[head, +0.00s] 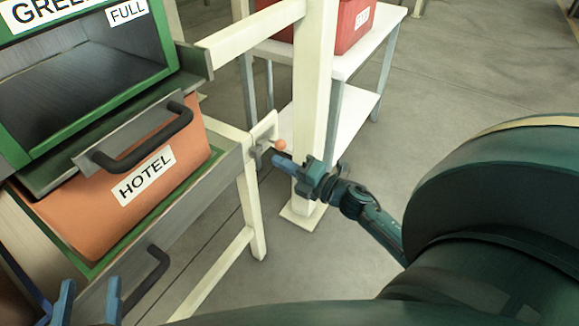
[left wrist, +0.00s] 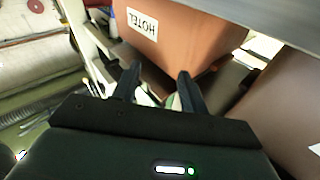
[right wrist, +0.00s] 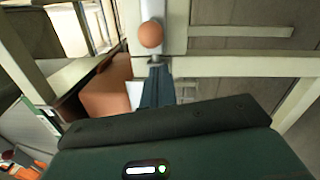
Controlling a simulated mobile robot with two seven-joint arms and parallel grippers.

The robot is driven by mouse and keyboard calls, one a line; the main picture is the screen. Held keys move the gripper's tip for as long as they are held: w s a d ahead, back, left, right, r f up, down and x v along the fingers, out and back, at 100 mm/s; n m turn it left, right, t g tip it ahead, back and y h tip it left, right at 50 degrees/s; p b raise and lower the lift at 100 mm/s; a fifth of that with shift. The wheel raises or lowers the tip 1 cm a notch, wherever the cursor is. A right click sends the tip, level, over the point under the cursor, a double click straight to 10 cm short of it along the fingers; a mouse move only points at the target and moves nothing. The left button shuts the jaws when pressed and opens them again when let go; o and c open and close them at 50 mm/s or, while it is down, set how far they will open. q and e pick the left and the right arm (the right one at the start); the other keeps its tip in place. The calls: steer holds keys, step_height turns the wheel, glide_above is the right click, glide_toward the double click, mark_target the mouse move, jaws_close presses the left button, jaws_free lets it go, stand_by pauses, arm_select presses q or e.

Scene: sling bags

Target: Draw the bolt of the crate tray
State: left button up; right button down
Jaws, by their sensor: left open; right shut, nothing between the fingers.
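The bolt (head: 262,150) is a grey metal fitting with a round orange knob (head: 279,145), at the right end of the crate tray (head: 185,205). The knob also shows in the right wrist view (right wrist: 150,34). My right gripper (head: 279,160) is shut and empty, its fingertips (right wrist: 155,66) close to the knob; I cannot tell whether they touch it. The tray has a green edge, a grey front and a black handle, and bears an orange crate (head: 190,150) labelled HOTEL. My left gripper (head: 88,290) is open at the lower left, its fingers (left wrist: 155,78) below the HOTEL crate.
A green-framed bin (head: 90,75) with a grey front and black handle stands above the HOTEL crate. A cream post (head: 313,95) rises just behind my right gripper. Behind it, a white table (head: 375,40) holds red crates (head: 352,25). Floor on the right is clear.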

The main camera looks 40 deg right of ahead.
steer(key=shift+w+d+r, duration=0.15)
steer(key=shift+w+d, duration=0.25)
steer(key=shift+d, duration=0.25)
steer(key=d, duration=0.1)
steer(key=w+d, duration=0.1)
steer(key=d+b, duration=0.1)
steer(key=shift+w+d, duration=0.2)
steer(key=shift+w, duration=0.05)
